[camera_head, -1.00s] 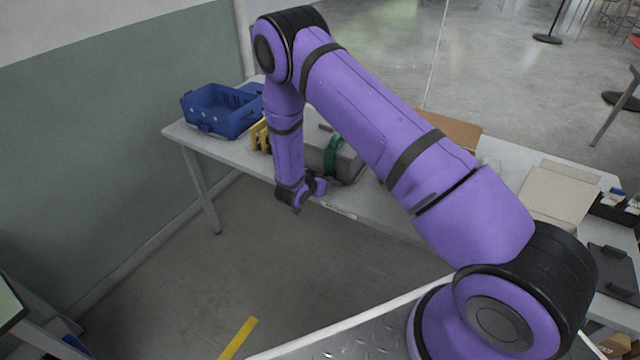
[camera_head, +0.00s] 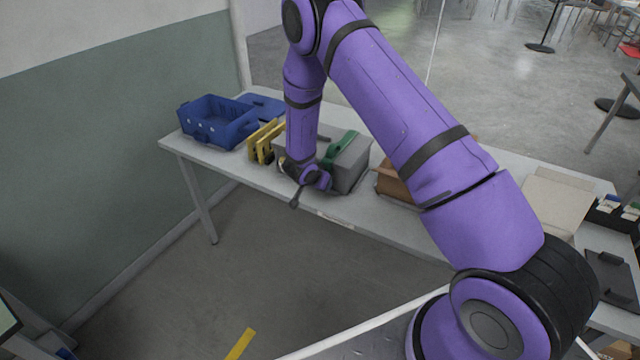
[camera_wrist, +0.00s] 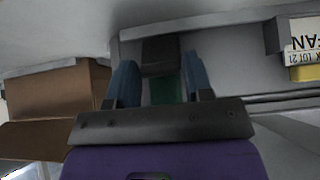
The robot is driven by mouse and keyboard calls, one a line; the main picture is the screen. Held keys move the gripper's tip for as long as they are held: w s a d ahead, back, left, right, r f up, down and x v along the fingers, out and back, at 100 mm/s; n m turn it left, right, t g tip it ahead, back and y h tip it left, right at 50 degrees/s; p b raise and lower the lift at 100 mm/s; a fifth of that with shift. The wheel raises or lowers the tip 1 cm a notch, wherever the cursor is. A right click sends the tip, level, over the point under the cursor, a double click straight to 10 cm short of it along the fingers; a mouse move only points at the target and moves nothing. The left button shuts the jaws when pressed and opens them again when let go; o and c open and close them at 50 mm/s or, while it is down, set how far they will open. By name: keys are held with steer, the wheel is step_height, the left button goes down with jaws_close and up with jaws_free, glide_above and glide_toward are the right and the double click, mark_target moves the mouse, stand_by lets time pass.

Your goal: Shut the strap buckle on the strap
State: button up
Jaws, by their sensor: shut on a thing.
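A grey box (camera_head: 348,177) stands on the table, with a green strap (camera_head: 340,147) over its top. My gripper (camera_head: 318,180) is at the box's front side, low down, partly hidden by my own wrist. In the wrist view my two blue fingers (camera_wrist: 160,68) stand on either side of a dark block (camera_wrist: 160,52), which looks like the strap buckle, and are shut on it. The green strap (camera_wrist: 167,90) shows between the fingers below it. Whether the buckle is latched cannot be told.
A blue crate (camera_head: 203,133) and yellow-edged items (camera_head: 262,143) stand left of the box. A brown carton (camera_head: 392,188) stands close on its right. An opened flat carton (camera_head: 550,200) and a dark clipboard-like item (camera_head: 612,276) lie farther right.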

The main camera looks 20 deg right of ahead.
steer(key=o, duration=0.9)
steer(key=v, duration=1)
steer(key=shift+s+a+r, duration=0.15)
steer(key=shift+s+r, duration=0.05)
steer(key=shift+r, duration=0.1)
